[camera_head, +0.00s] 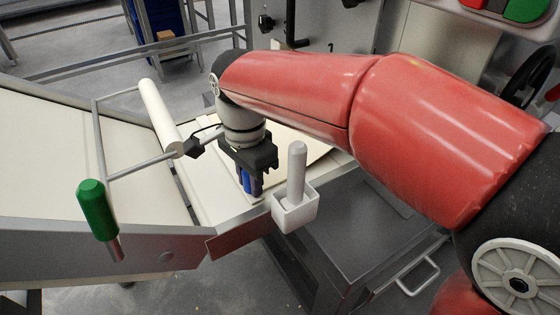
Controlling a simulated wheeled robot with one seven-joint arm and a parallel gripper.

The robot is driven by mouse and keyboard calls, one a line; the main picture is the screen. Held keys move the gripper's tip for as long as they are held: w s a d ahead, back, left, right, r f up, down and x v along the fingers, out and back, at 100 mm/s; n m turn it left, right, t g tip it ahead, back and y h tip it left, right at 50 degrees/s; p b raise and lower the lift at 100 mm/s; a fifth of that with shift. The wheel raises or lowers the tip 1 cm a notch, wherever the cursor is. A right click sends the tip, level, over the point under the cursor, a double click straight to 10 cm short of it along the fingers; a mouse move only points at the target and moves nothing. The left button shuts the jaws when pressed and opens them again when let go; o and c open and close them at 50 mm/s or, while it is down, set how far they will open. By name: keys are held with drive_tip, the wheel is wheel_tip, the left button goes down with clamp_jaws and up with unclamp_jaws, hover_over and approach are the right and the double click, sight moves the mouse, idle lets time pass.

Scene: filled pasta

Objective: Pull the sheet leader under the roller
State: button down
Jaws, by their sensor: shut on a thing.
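The roller (160,115) is a pale cylinder on a grey frame above the belt, left of my gripper. The pale dough sheet (298,145) lies flat on the bed beyond and to the right of my gripper. My gripper (251,190) points down with blue fingers near the front edge of the bed. It is shut on the sheet leader, but the fingers and the gripper body hide the held part. My gripper is to the right of the roller. My red arm comes in from the right and covers part of the bed's far side.
A green-handled lever (97,210) stands at the left on the roller frame. A white holder (296,208) with an upright white handle is fixed at the front edge, close to my gripper. The wide cream belt (60,165) on the left is clear.

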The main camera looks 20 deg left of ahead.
drive_tip(key=shift+s+a, duration=1.35)
drive_tip(key=shift+s, duration=0.25)
drive_tip(key=c, duration=1.2)
unclamp_jaws()
drive_tip(key=shift+o, duration=0.2)
drive_tip(key=shift+r, duration=0.1)
wheel_tip(320, 180, up, 8)
drive_tip(key=p, duration=0.1)
drive_tip(key=shift+f, duration=0.2)
